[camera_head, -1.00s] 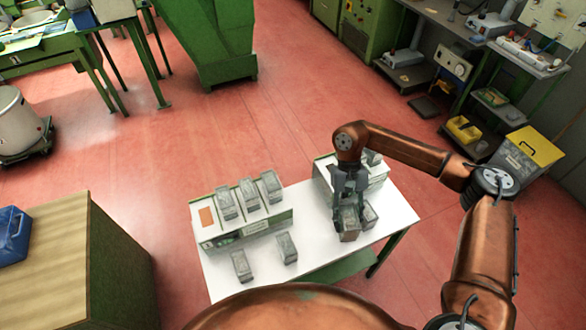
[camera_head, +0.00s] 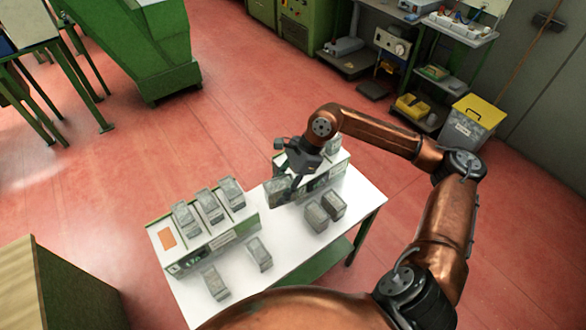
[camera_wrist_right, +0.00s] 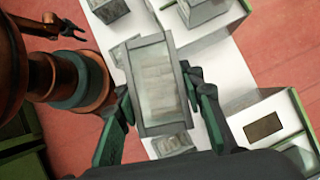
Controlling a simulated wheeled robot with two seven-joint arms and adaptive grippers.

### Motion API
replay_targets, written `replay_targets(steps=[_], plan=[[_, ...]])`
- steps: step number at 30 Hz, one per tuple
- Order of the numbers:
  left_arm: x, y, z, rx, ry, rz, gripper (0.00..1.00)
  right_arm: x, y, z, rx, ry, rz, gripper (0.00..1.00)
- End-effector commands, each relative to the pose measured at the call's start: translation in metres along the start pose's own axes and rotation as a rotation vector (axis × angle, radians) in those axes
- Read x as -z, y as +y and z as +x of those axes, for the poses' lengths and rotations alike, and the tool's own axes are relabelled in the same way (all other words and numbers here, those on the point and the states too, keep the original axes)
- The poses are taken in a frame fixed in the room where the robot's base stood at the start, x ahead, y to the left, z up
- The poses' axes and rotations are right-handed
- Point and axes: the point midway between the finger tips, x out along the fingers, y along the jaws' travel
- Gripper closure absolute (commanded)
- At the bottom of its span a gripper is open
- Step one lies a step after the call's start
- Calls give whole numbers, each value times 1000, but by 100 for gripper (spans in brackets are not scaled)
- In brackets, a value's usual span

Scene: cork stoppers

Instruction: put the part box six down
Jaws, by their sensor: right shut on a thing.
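My right gripper (camera_head: 298,172) is shut on a grey part box (camera_head: 277,188), held at the left end of the right-hand rack (camera_head: 322,180). In the right wrist view the held box (camera_wrist_right: 156,85) sits between the two green-edged fingers, its pale top facing the camera. I cannot tell how high above the table it is. Two more boxes (camera_head: 317,217) stand side by side on the white table (camera_head: 290,250). A brown patch (camera_wrist_right: 263,127) shows bare on a rack top in the wrist view. My left gripper (camera_wrist_right: 66,28) shows only there, small, fingers apart and empty.
The left rack (camera_head: 215,250) carries three boxes (camera_head: 209,206) and an orange patch (camera_head: 167,238). Two boxes (camera_head: 259,254) stand apart in front of it. A wooden-topped cabinet (camera_head: 40,290) stands to the left.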

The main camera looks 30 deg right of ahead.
Motion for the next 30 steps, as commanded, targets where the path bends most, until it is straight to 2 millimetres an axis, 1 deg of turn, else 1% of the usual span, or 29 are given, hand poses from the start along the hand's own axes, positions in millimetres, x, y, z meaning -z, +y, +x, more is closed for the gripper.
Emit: replay_targets(steps=[1, 6, 12, 18, 21, 26, 29, 30], plan=[[-1, -1, 4, 1, -1, 0, 60, 3, -2, -2, 53, 2, 88, 90], [-2, -1, 12, 1, -2, 0, 60, 2, -15, -16, 226, 3, 382, 90], [-5, 0, 20, 1, -5, -1, 60, 0, -28, -33, 412, 0, 699, 90], [-7, 1, 27, 0, -8, -1, 60, -1, -39, -52, 570, 0, 976, 90], [-8, 1, 30, -1, -10, -1, 60, -1, -42, -59, 623, 0, 1076, 90], [-9, 2, 31, -1, -11, -1, 60, 2, -46, -65, 667, 3, 1161, 90], [-9, 2, 30, -2, -11, -1, 60, 12, -56, -64, 672, 7, 1178, 90], [-9, 2, 30, -2, -11, -1, 60, 18, -62, -64, 672, 7, 1181, 90]])
